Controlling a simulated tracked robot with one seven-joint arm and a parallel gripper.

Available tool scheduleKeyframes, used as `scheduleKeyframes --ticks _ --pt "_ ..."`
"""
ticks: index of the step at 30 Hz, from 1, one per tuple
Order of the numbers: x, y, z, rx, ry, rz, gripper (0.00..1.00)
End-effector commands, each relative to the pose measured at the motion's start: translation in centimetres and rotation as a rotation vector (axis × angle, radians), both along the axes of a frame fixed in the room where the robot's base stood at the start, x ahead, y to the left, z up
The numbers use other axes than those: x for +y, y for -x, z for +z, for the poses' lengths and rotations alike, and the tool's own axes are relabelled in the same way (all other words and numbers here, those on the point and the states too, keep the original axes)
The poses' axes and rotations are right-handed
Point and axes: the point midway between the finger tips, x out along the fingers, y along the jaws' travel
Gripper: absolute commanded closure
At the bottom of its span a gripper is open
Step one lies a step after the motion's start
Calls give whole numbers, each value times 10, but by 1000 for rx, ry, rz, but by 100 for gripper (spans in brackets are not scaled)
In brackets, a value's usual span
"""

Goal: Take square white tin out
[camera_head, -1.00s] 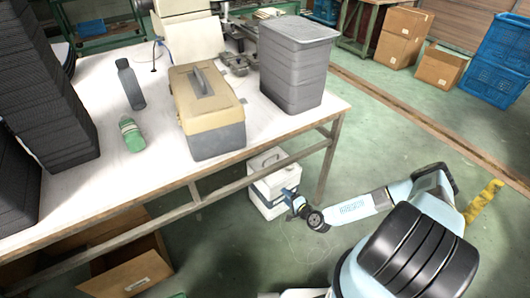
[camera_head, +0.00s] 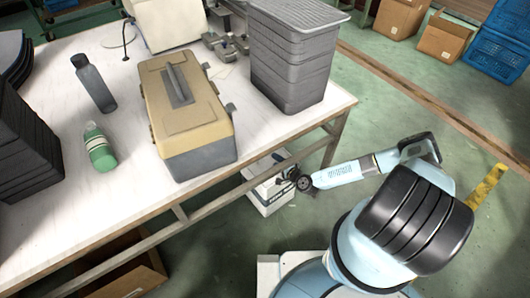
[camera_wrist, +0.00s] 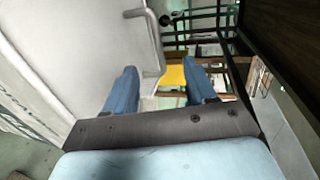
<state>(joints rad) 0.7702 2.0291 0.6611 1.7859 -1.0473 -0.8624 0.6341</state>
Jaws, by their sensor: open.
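The square white tin (camera_head: 272,200) stands on the floor under the near right part of the table, partly hidden by the table edge and my arm. In the wrist view a large white face with a grey handle (camera_wrist: 152,42) fills the left and centre; it looks like this tin's top. My gripper (camera_wrist: 163,80) is open, its two blue fingers apart with the lower end of the handle showing between them. They do not visibly grip it, and I cannot tell if they touch it.
Open floor lies right.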

Motion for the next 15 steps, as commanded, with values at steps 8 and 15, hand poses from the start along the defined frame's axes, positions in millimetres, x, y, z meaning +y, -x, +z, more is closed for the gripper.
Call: scheduleKeyframes --ticks 8,15 --pt "33 -40 -13 -1 2 4 45" --pt "50 -64 -21 -2 2 2 45"
